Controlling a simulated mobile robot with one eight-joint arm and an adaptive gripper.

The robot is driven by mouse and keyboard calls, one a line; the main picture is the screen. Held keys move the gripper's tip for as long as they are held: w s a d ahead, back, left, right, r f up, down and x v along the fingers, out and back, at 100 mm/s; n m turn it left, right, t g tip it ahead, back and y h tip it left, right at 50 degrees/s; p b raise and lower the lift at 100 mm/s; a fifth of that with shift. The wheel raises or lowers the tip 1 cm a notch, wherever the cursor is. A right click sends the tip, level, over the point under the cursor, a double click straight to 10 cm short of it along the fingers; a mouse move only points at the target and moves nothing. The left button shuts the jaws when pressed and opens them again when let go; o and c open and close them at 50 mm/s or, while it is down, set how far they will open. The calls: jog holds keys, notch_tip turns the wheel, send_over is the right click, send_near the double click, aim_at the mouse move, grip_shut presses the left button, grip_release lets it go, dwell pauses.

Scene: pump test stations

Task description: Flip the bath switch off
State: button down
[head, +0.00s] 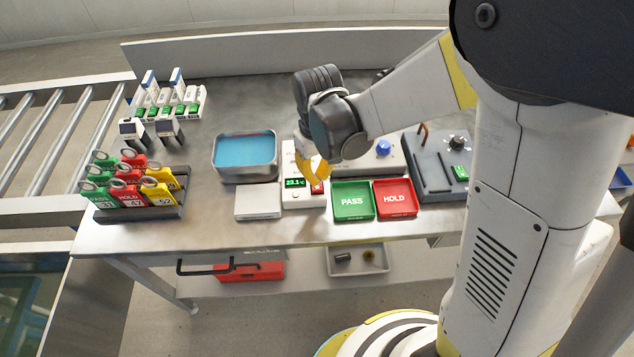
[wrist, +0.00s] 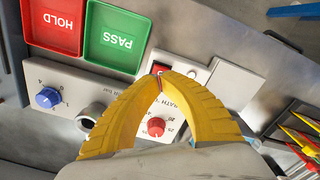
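The bath controller (head: 304,199) is a white box with a lit green display (head: 294,183), just right of the bath (head: 245,168) of blue liquid. Its red bath switch (head: 317,188) is near the box's front right, and it also shows in the wrist view (wrist: 159,68), right at my fingertips. My gripper (head: 320,178) points down over the controller. In the wrist view its yellow fingers (wrist: 160,82) arch together and the tips meet, with nothing held. I cannot tell whether the tips touch the switch. A red knob (wrist: 155,126) shows between the fingers.
The green PASS tray (head: 353,201) and red HOLD tray (head: 396,199) lie close right of the controller. A pump unit with a blue knob (head: 383,147) stands behind them. A white block (head: 258,202) lies left of the controller. A tag rack (head: 140,210) stands far left.

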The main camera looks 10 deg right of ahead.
aim_at(317, 187)
jog(key=shift+f+b, duration=1.55)
jog(key=shift+f, duration=0.3)
dwell(0.6)
jog(key=shift+r+p, duration=2.65)
jog(key=shift+r, duration=0.9)
